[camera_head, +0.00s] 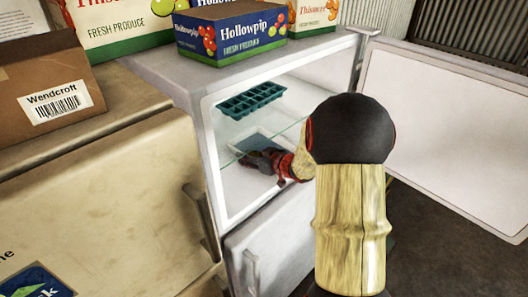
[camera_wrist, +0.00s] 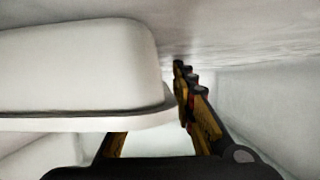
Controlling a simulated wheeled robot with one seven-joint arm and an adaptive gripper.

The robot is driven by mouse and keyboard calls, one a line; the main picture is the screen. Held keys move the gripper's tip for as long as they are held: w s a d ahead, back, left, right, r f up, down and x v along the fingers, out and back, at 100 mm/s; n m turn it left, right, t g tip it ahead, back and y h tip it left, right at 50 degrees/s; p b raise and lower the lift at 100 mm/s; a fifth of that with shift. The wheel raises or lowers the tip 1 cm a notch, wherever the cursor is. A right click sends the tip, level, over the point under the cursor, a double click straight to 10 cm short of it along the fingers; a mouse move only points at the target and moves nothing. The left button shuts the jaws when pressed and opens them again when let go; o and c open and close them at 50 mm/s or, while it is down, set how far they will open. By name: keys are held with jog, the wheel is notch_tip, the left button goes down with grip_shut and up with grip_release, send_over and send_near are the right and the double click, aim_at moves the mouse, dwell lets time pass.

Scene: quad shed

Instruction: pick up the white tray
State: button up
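The white tray (camera_wrist: 80,65) fills the left of the wrist view, a smooth rounded block with a thin dark line above its pale rim (camera_wrist: 75,123). My gripper (camera_head: 262,160) is inside the open fridge, below the glass shelf. In the wrist view, the right finger of my gripper (camera_wrist: 165,100) lies close against the tray's right end. The left finger passes behind the tray and its tip is hidden. I cannot tell whether the fingers press on it.
A teal ice-cube tray (camera_head: 251,100) rests on the glass shelf (camera_head: 283,122) above my gripper. The fridge door (camera_head: 440,125) stands open to the right. Produce boxes (camera_head: 232,32) sit on the fridge top. A cardboard box (camera_head: 50,85) stands on the cabinet at left.

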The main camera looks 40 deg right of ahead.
jog(key=shift+s+r, duration=0.1)
jog(key=c, duration=0.4)
grip_shut()
